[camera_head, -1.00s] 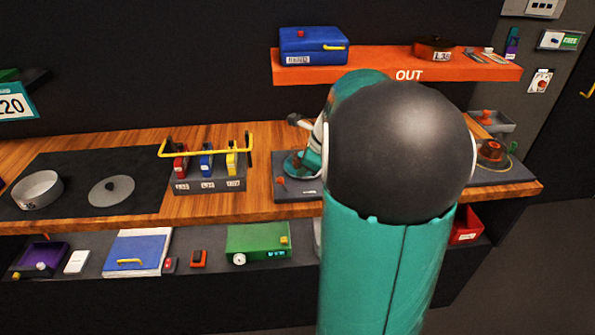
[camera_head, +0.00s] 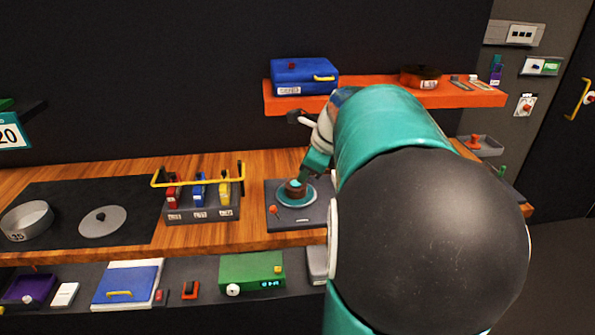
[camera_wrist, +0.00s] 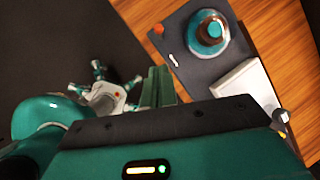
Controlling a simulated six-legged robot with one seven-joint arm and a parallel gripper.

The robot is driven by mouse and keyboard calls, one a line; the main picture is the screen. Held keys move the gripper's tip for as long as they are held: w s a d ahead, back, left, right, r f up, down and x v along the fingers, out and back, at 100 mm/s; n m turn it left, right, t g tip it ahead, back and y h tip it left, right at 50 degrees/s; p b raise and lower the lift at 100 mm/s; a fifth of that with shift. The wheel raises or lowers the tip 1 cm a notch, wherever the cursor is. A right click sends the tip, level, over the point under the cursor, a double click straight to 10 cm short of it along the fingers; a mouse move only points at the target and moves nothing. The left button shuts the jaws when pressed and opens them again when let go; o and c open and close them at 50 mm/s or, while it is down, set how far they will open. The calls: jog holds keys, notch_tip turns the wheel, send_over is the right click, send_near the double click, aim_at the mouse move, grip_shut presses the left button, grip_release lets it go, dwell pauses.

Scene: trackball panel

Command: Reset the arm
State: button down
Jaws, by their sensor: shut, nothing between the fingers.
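My gripper (camera_head: 317,162) shows in the head view as teal fingers just above and right of the trackball, partly hidden by my arm. In the wrist view, my gripper (camera_wrist: 158,72) has its two teal fingers together with nothing between them. The trackball (camera_head: 295,187) is brown with a teal patch and sits in a teal ring on a dark grey panel (camera_head: 283,221). In the wrist view, the trackball (camera_wrist: 211,30) lies right of and apart from the fingertips. A small red-orange knob (camera_head: 273,210) stands at the panel's left side.
A rack with coloured switches (camera_head: 202,207) and a yellow bar stands left of the panel. An orange shelf (camera_head: 380,99) hangs above, holding a blue case (camera_head: 304,77). A lower shelf holds a green box (camera_head: 252,271). My arm hides the counter's right part.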

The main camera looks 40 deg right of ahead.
jog(key=s+a+n, duration=0.2)
jog(key=a+n, duration=0.6)
jog(key=a, duration=0.2)
jog(key=s+a+n, duration=0.3)
jog(key=a+n, duration=0.5)
jog(key=a, duration=0.1)
jog(key=s+a+f+n+h, duration=0.1)
jog(key=s+a+f+n, duration=0.1)
jog(key=s+a+n, duration=0.5)
jog(key=a+n, duration=0.2)
jog(key=n, duration=0.4)
jog(key=shift+s+a+f, duration=0.15)
jog(key=shift+a+f, duration=0.05)
jog(key=shift+d, duration=0.2)
